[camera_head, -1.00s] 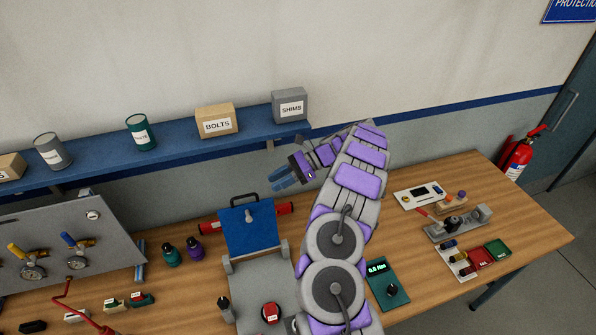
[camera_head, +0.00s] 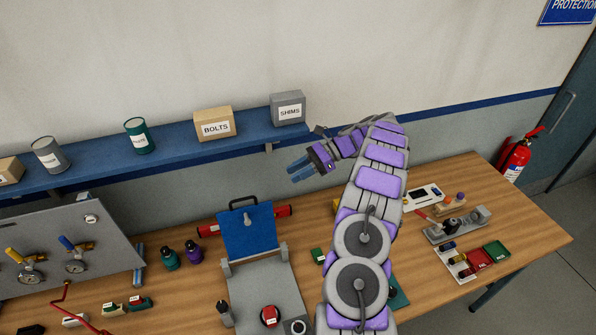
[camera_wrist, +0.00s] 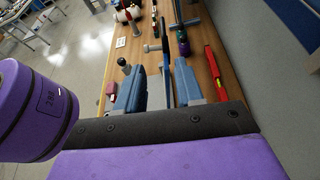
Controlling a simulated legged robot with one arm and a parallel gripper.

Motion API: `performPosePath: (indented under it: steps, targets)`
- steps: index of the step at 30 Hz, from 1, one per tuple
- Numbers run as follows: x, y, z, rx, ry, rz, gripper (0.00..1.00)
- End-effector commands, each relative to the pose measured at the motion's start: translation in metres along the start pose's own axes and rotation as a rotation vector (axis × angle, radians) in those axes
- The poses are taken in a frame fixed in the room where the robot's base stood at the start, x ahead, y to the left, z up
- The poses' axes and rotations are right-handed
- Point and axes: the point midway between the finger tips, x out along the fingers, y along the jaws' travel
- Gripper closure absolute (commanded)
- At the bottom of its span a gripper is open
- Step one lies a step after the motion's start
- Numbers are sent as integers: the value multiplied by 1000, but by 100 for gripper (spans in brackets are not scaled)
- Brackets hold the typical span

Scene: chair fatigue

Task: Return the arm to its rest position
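My arm, grey with purple pads, rises from the bottom of the head view and bends left at its top. My gripper (camera_head: 299,168) has blue fingers and hangs in the air in front of the wall, below the shelf's right end. In the wrist view the two blue fingers (camera_wrist: 158,90) stand apart with nothing held between them. The grey fixture with an upright blue plate (camera_head: 248,232) stands on the bench, lower left of the gripper. A red tube (camera_head: 284,210) lies behind the fixture; it also shows in the wrist view (camera_wrist: 213,72).
The blue shelf (camera_head: 178,148) carries a bolts box (camera_head: 214,122), a shims box (camera_head: 287,108) and cans. A gauge panel (camera_head: 65,250) stands at left. Trays and small devices (camera_head: 455,224) lie on the bench at right. A fire extinguisher (camera_head: 516,158) is by the door.

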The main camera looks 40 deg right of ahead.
Motion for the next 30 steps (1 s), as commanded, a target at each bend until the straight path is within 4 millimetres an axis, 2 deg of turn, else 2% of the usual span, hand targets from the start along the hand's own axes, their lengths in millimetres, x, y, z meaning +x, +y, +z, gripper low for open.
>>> performPosePath:
  steps: [14, 17, 20, 23, 30]
  targets:
    - [0, 0, 0, 0, 0, 1, 63]
    - [5, 1, 3, -12, 6, 9, 63]
    - [19, 4, 13, -46, 23, 32, 63]
    - [42, 11, 28, -100, 51, 69, 63]
    - [103, 47, 64, -269, 144, 184, 63]
